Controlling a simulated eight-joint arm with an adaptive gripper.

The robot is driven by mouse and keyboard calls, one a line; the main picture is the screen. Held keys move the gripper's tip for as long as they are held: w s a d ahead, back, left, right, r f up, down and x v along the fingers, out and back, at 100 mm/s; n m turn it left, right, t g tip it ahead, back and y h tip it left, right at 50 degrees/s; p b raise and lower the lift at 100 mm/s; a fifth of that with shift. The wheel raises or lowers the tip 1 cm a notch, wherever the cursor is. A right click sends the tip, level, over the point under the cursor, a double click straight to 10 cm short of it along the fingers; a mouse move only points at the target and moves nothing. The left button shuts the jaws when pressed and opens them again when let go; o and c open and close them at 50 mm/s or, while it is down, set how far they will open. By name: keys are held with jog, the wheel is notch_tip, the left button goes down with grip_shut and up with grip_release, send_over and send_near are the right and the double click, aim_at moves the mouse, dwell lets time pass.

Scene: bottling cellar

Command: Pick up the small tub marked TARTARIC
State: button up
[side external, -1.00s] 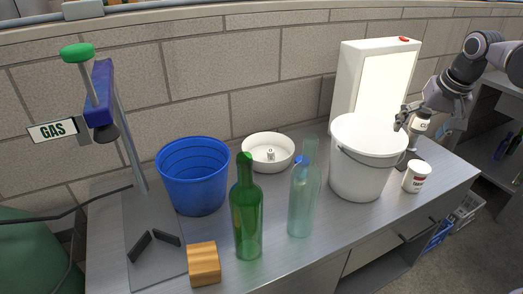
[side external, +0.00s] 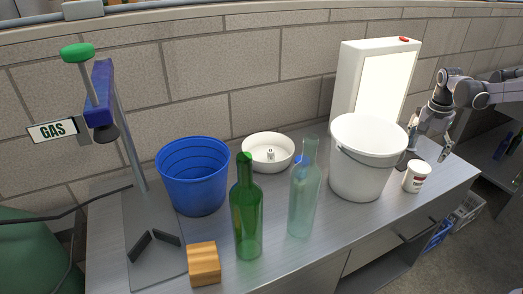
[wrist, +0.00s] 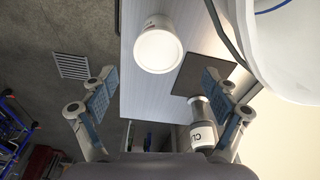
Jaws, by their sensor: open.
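A small white tub (side external: 417,176) with a reddish label stands on the bench right of the white bucket; its lettering is too small to read. In the wrist view its round white top (wrist: 158,48) shows ahead, centred between the fingers. My gripper (side external: 430,153) is open and empty, above and just behind the tub, apart from it. In the wrist view the two blue-padded fingers (wrist: 158,82) are spread wide. A container with a white label starting "CL" (wrist: 203,134) stands by the right finger, partly covered by it.
The white bucket (side external: 364,170) stands close left of the tub; its rim fills the wrist view's upper right. A dark mat (wrist: 207,67) lies beside the tub. A lit white panel (side external: 383,88) stands behind. Bottles and a blue bucket (side external: 185,185) are farther left. The bench's right edge is near.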

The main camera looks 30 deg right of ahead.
aim_at(419, 166)
jog(key=f, duration=0.7)
jog(key=shift+d, duration=0.35)
jog(key=shift+d+f, duration=0.2)
jog(key=shift+f, duration=1.1)
jog(key=shift+d+f, duration=0.2)
jog(key=shift+f, duration=1.05)
jog(key=c, duration=1.4)
